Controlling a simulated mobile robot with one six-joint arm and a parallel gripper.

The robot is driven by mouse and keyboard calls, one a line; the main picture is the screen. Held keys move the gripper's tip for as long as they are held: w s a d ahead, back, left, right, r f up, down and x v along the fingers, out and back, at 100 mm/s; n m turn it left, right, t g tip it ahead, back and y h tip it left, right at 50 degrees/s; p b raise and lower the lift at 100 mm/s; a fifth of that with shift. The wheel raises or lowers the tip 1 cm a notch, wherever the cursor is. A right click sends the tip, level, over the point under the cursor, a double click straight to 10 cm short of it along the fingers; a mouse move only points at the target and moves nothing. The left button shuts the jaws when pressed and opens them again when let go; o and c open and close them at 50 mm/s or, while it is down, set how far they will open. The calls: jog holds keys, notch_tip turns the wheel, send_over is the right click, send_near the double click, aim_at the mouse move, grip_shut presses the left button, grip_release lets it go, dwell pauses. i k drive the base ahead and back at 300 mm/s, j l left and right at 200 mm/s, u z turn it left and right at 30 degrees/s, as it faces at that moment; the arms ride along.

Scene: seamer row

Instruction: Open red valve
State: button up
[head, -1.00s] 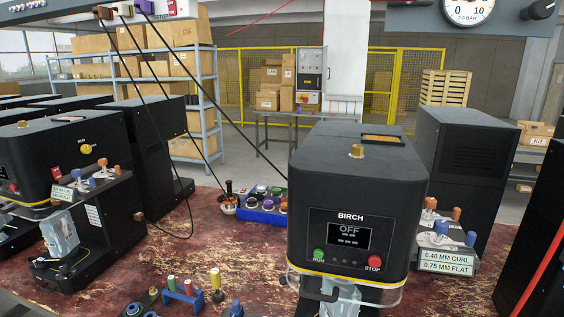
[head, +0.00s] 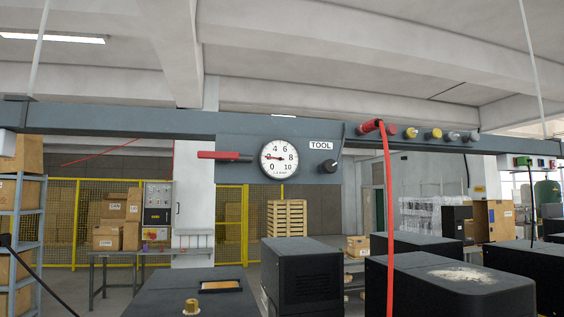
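The red valve handle (head: 219,155) sticks out level to the left from the grey overhead panel (head: 232,177), beside the round pressure gauge (head: 279,159). Its dark stem is on the right, toward the gauge. The gauge needle points left, near the 2. A black knob (head: 327,167) sits right of the gauge under a TOOL label (head: 321,146). My gripper is not in view.
A red hose (head: 388,230) hangs from a red coupling (head: 370,127) on the overhead beam (head: 110,121), right of the panel. Several capped ports line the beam further right. Black machines (head: 303,277) stand below. Yellow fencing (head: 60,222) and a pallet stack (head: 289,218) are behind.

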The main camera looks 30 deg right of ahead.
aim_at(390, 129)
jog(key=k+j+z, duration=0.1)
jog(key=z, duration=1.45)
